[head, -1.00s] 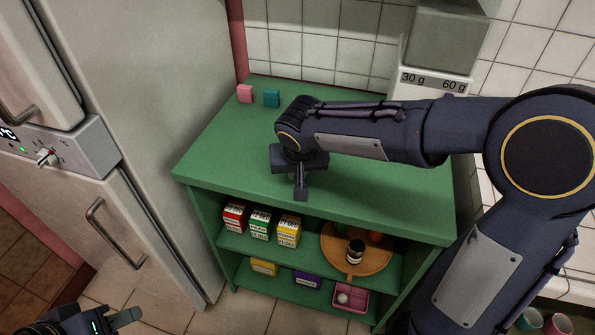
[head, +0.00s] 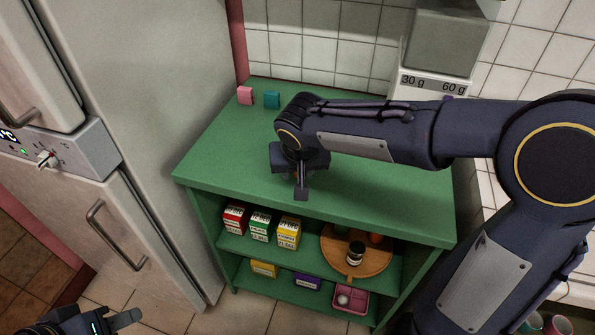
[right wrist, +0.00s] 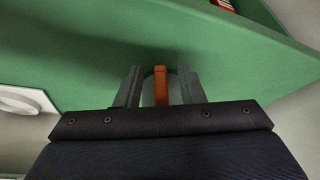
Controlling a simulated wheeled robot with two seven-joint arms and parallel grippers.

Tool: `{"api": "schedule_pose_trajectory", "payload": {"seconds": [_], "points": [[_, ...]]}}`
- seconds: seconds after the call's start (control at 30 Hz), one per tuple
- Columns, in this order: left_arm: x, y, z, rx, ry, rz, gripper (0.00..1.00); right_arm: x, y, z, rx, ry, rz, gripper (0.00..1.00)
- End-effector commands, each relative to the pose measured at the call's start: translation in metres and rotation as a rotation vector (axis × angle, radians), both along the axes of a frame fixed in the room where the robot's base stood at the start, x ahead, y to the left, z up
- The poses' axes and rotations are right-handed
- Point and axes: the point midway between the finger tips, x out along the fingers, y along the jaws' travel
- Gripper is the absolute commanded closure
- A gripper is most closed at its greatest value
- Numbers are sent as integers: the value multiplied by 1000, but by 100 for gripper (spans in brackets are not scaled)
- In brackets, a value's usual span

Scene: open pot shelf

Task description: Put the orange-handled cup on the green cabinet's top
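The green cabinet's top (head: 385,205) is broad and mostly bare; it also fills much of the right wrist view (right wrist: 80,65). My right gripper (head: 301,188) points down over the middle of this top, near its front edge. I cannot tell whether the cup's base touches the top. In the head view the gripper mostly hides the cup. My left gripper (head: 125,319) is partly in view at the bottom left; its opening is unclear.
A pink block (head: 245,95) and a teal block (head: 271,100) stand at the top's back left. A kitchen scale (head: 435,82) stands behind right. Shelves below hold small boxes (head: 260,226), a round wooden board (head: 375,262) and a pink tray (head: 350,309). A fridge (head: 150,110) is left.

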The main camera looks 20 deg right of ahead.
Motion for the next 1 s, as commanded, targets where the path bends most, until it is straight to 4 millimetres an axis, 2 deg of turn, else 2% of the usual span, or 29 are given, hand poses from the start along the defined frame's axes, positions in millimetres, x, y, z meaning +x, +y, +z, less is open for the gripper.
{"api": "schedule_pose_trajectory", "payload": {"seconds": [0.03, 0.3, 0.5, 0.7, 0.8, 0.87, 1.0], "points": [[0, 0, 2, 0, 0, 0, 64, -4, 1, 12, 3, -6, 2, 65], [0, 0, 10, 0, 0, 0, 64, -26, 6, 66, 4, -5, 2, 65], [0, 0, 12, 0, 0, 0, 64, -37, 8, 91, 1, -2, 1, 65], [0, 0, 13, 0, 0, 0, 64, -40, 8, 98, 2, 0, 1, 65], [0, 0, 13, 0, 0, 0, 64, -50, -3, 94, 27, 14, 5, 65], [0, 0, 13, 0, 0, 0, 64, -64, -18, 89, 64, 29, 15, 65], [0, 0, 13, 0, 0, 0, 64, -121, -51, 67, 195, 47, 60, 65]]}}
